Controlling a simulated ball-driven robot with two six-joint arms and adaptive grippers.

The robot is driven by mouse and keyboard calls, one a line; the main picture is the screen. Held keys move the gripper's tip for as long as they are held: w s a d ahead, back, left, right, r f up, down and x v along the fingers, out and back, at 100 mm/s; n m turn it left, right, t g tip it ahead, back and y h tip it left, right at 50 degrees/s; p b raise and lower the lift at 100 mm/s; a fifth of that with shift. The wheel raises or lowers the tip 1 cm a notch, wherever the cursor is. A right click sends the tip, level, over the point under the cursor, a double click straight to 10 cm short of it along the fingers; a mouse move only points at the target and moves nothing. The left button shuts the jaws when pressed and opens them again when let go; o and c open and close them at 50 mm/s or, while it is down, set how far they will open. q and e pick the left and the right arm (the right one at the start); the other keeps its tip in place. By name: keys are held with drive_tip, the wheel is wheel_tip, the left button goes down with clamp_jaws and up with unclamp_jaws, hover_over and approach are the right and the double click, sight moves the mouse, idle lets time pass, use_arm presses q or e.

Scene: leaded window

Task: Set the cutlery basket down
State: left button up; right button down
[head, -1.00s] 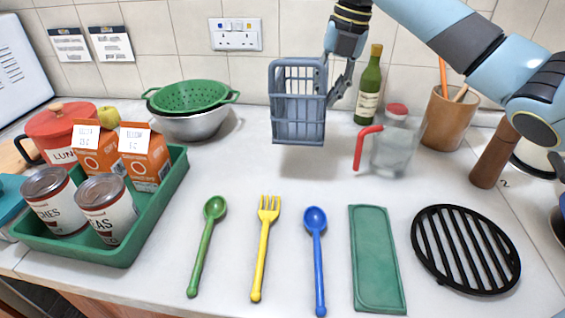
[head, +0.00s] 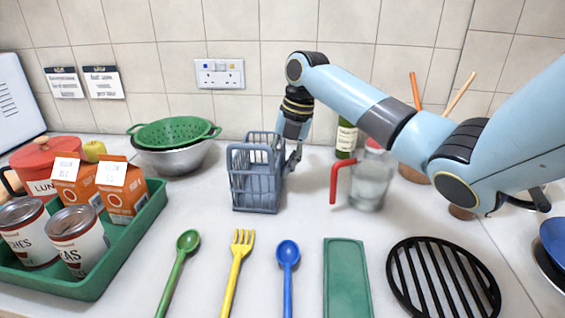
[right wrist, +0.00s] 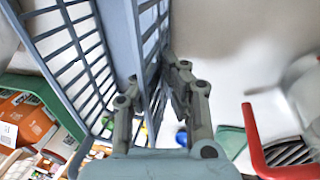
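The grey-blue cutlery basket (head: 255,178), an open-barred box, is upright on or just above the counter (head: 215,225), left of the clear jug. I cannot tell for sure whether its base touches. My right gripper (head: 290,158) reaches down at the basket's right side. In the right wrist view its two fingers (right wrist: 155,100) straddle the basket's side wall (right wrist: 152,40) and appear shut on it. The inside of the basket is mostly hidden by its bars. My left gripper is not in view.
A clear jug with a red handle (head: 337,182) stands close to the right. A green colander (head: 172,133) in a metal bowl is behind left. A green tray (head: 140,225) holds cans and cartons. A green spoon, yellow fork (head: 240,250) and blue spoon lie in front.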

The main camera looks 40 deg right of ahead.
drive_tip(key=c, duration=1.5)
unclamp_jaws()
drive_tip(key=b+v, duration=0.1)
drive_tip(key=v, duration=1.1)
